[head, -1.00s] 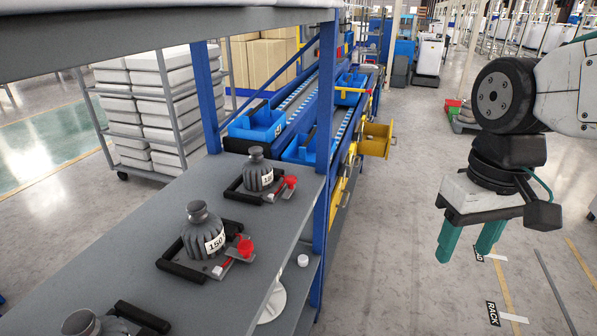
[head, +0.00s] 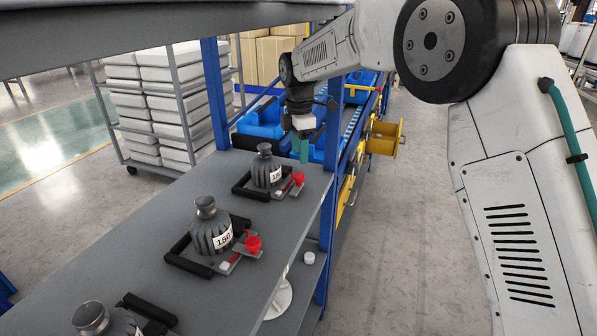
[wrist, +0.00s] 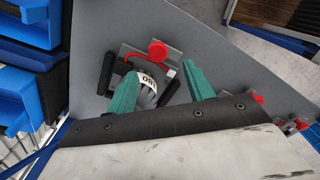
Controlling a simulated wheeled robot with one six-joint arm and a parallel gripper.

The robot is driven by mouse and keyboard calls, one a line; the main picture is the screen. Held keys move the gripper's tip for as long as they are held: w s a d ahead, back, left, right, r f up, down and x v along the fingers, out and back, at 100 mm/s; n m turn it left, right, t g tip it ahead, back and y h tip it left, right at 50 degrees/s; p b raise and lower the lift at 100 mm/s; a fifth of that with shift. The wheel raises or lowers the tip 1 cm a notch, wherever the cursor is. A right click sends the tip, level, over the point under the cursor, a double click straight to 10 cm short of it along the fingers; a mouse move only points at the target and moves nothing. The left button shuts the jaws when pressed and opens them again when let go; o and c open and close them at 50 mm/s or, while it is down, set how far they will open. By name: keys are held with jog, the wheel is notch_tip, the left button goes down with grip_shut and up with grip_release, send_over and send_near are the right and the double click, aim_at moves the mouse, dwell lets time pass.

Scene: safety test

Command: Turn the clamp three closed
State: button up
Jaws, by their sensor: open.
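Three clamp fixtures stand in a row on the grey shelf, each with a dark ribbed weight. The far clamp's weight (head: 267,169) sits in a black-barred frame with a red knob (head: 298,178) at its right. The middle weight (head: 212,230) has its own red knob (head: 253,243); the near weight (head: 104,321) is cut off by the frame. No number marks which is clamp three. My gripper (head: 302,150) is open and empty above the far fixture. In the wrist view its teal fingers (wrist: 158,72) straddle the far weight and its red knob (wrist: 157,51), apparently apart from them.
The shelf (head: 110,235) has a blue upright (head: 330,130) near the far fixture and an upper board overhead. Two more red knobs show at the wrist view's right. The floor at right is open.

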aim_at(299, 175)
jog(key=shift+w+r+n, duration=0.1)
jog(key=shift+w+n, duration=0.05)
jog(key=shift+n, duration=0.25)
jog(key=shift+f, duration=0.25)
notch_tip(299, 175, down, 7)
jog(key=shift+f, duration=0.1)
jog(key=shift+c, duration=0.3)
jog(key=c, duration=0.9)
